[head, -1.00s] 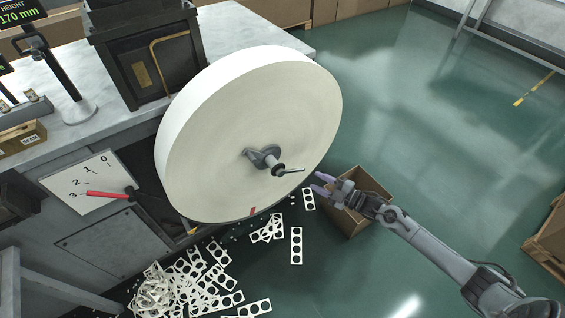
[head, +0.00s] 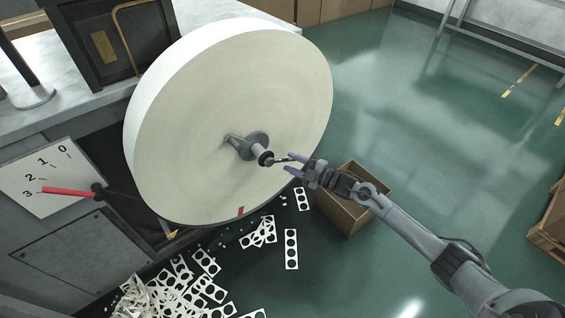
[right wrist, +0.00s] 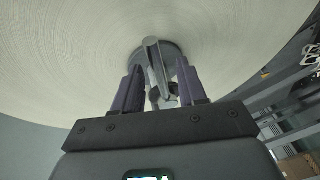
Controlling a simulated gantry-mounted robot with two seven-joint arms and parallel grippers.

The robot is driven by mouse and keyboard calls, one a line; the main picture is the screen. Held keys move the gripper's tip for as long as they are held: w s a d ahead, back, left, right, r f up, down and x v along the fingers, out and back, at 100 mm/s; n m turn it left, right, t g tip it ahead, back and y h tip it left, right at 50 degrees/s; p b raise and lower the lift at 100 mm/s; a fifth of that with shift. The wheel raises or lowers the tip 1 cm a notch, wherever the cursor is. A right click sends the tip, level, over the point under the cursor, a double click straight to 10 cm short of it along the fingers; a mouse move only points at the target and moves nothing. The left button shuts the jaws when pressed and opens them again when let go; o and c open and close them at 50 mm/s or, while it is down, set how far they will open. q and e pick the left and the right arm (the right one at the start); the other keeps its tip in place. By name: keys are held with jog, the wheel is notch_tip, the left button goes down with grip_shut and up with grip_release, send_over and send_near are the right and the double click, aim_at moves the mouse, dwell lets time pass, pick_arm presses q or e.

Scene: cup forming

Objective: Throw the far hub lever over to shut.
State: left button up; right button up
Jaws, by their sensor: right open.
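The big cream paper roll (head: 200,110) stands upright on a grey hub (head: 248,146). In the right wrist view, the open fingers (right wrist: 161,85) stand on either side of the hub's grey parts (right wrist: 154,62). Whether a finger touches the lever I cannot tell. My left gripper is not in view.
A cardboard box (head: 345,215) stands on the floor below my right gripper. Punched white strips (head: 180,290) lie heaped below the roll. A dial with a red pointer (head: 70,191) near 3 is at the left.

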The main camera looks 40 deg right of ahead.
aim_at(285, 159)
jog(key=b+x, duration=0.1)
jog(key=x, duration=0.2)
jog(key=shift+w, duration=0.4)
jog(key=shift+w+a+b, duration=0.2)
jog(key=shift+w+b, duration=0.15)
jog(key=shift+w, duration=0.05)
grip_shut()
